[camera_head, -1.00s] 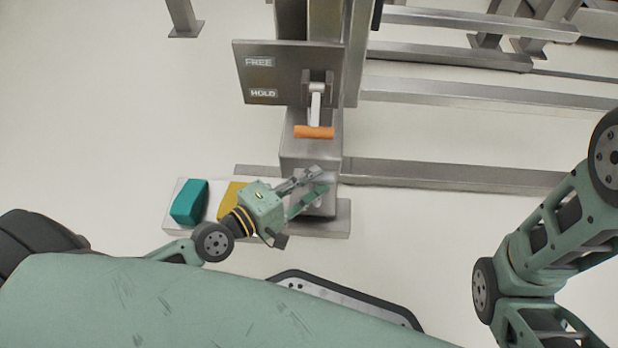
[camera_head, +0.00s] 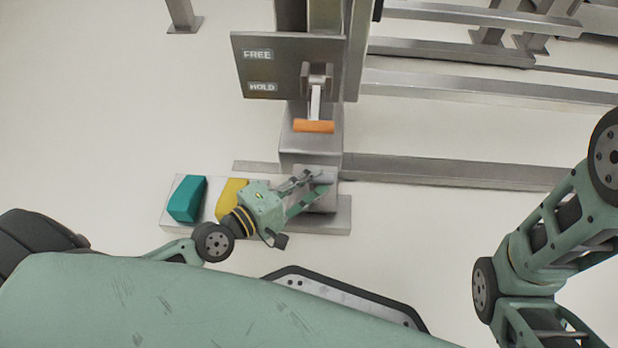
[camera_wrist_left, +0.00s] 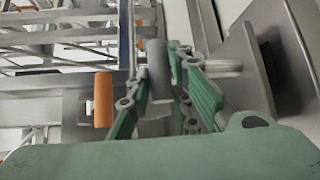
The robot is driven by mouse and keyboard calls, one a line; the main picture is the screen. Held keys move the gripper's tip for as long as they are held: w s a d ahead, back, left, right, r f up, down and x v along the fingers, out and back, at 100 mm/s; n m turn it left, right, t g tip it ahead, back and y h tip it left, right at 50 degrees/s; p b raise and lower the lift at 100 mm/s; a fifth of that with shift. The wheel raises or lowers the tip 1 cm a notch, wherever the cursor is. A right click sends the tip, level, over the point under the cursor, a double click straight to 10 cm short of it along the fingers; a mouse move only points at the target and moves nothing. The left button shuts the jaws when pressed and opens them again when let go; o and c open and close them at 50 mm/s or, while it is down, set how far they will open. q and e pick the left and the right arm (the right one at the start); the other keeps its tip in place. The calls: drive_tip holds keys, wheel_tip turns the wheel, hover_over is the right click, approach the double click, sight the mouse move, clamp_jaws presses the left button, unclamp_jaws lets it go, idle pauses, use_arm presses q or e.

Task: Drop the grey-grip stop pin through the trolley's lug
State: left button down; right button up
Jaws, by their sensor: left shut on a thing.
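My left gripper (camera_head: 307,186) is over the right part of the low metal plate, below the orange-handled lever. In the left wrist view its green fingers (camera_wrist_left: 165,95) are closed around a dark grey cylinder, which looks like the grey grip of the stop pin (camera_wrist_left: 158,70). A pale metal rod (camera_wrist_left: 222,67) shows to the right of the fingers; I cannot tell whether it is part of the pin. The trolley's lug cannot be made out clearly. My right arm is at the right, its gripper outside the picture.
A lever with an orange handle (camera_head: 314,126) hangs beside a plate marked FREE and HOLD (camera_head: 258,70). A teal block (camera_head: 187,199) and a yellow block (camera_head: 230,198) sit on the low plate (camera_head: 172,212). Steel rails (camera_head: 450,172) run right. The floor at left is clear.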

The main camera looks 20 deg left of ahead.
sight(309, 189)
use_arm(q)
drive_tip(key=shift+f+b, duration=1.9)
drive_tip(key=shift+f, duration=0.2)
idle(0.6)
drive_tip(key=c, duration=1.5)
unclamp_jaws()
drive_tip(key=shift+r, duration=0.1)
drive_tip(key=shift+r+p, duration=1.7)
drive_tip(key=shift+p, duration=0.2)
